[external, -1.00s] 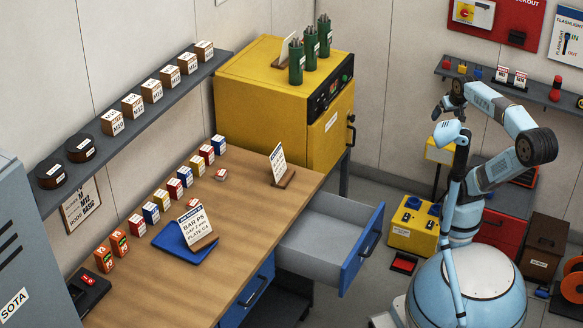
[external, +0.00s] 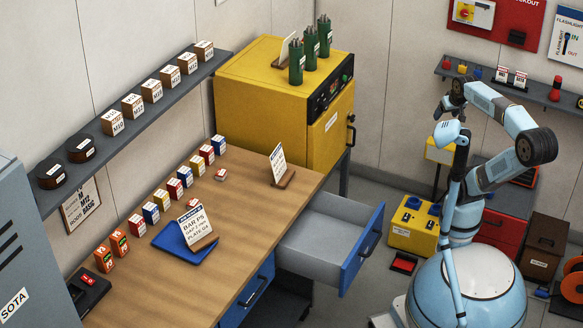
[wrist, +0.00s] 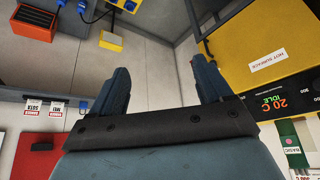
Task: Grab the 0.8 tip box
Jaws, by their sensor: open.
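Several small labelled boxes in red, blue and yellow (external: 185,176) stand in a row along the back of the wooden bench; their print is too small to read, so I cannot tell which is the 0.8 tip box. One small red and white box (external: 220,174) sits apart, in front of the row. My gripper (external: 441,107) is high at the right, in front of the wall shelf and well away from the bench. In the wrist view, my gripper (wrist: 160,80) is open, with nothing between its fingers.
A yellow oven (external: 245,100) stands at the bench's far end, with green canisters (external: 311,42) on top. An open drawer (external: 325,240) juts out from the bench. A blue tray with a sign (external: 178,245) lies on the bench (external: 250,205). A grey shelf (external: 140,125) runs above it.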

